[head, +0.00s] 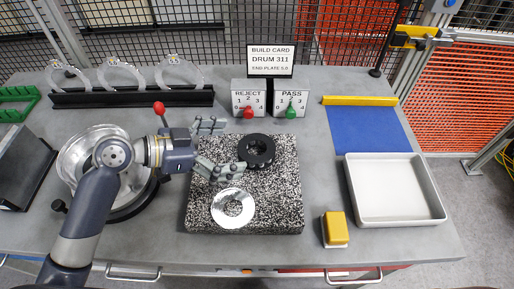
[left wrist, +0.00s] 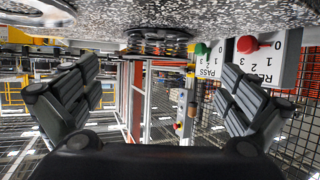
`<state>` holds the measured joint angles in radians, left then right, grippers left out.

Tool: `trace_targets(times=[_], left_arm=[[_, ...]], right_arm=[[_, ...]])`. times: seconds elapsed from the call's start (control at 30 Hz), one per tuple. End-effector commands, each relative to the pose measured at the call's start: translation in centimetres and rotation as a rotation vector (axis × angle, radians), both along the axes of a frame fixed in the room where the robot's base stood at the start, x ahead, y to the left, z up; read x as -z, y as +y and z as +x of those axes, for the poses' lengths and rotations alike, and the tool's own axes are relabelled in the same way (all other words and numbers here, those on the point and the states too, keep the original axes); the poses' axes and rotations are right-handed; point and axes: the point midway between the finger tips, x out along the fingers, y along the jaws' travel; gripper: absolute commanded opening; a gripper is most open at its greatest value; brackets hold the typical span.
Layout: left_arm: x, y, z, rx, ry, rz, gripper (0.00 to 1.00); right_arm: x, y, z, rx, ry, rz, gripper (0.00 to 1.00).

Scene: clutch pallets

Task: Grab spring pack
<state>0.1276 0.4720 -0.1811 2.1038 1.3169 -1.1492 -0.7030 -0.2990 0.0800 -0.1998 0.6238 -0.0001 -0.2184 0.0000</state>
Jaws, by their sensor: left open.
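The spring pack appears to be the black ring-shaped stack (head: 256,151) on the speckled granite block (head: 270,200). In the left wrist view, which looks upside down, the stack (left wrist: 158,44) shows layered edges at top centre, ahead of the fingers. My left gripper (head: 214,148) is open and empty, just left of the black stack, its two fingers spread and pointing towards it. The stack is beyond the fingertips in the left wrist view (left wrist: 160,85). My right gripper is not in view.
A silver drum (head: 88,150) stands at left, partly behind my left arm. Reject (head: 249,99) and pass (head: 291,99) boxes stand behind the block. A white tray (head: 394,190), blue mat (head: 368,128) and yellow block (head: 336,228) are at right. A ring rack (head: 135,97) is at back left.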

Motion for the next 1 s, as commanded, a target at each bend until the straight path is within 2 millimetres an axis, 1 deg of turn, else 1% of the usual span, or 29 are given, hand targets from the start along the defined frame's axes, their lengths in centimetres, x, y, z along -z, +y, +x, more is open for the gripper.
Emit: trace_targets(times=[0.17,0.3,0.4,0.53,0.73,0.77,0.8,0.87,0.9,0.97,1.0], left_arm=[[0.3,-1.2,0.3,0.0,0.003,-0.002,0.99],[1.2,-3.0,0.7,0.001,0.004,-0.004,0.99],[1.8,-4.1,1.2,0.001,0.003,-0.003,0.99],[2.3,-4.8,1.5,-0.001,0.002,-0.001,0.99],[2.5,-4.8,1.6,0.0,0.0,0.001,0.99],[2.5,-4.8,1.6,0.0,0.0,0.001,0.97],[2.5,-4.8,1.6,0.0,0.0,0.001,0.88],[2.5,-4.8,1.5,0.0,0.0,0.001,0.74],[2.5,-4.8,1.5,0.0,0.0,0.001,0.65],[2.5,-4.8,1.5,0.0,0.0,0.001,0.52],[2.5,-4.8,1.5,0.0,0.0,0.001,0.48]], right_arm=[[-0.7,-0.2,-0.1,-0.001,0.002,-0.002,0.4],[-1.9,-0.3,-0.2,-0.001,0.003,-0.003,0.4],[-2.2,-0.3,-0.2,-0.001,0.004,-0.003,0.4],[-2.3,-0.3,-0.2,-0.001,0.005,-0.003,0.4],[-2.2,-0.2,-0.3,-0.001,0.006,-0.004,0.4],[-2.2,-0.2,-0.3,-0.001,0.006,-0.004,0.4],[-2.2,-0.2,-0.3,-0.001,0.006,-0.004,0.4],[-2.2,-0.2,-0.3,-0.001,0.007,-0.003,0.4],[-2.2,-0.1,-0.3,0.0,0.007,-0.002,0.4],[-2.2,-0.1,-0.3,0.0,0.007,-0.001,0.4],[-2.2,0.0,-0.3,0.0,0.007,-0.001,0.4]])
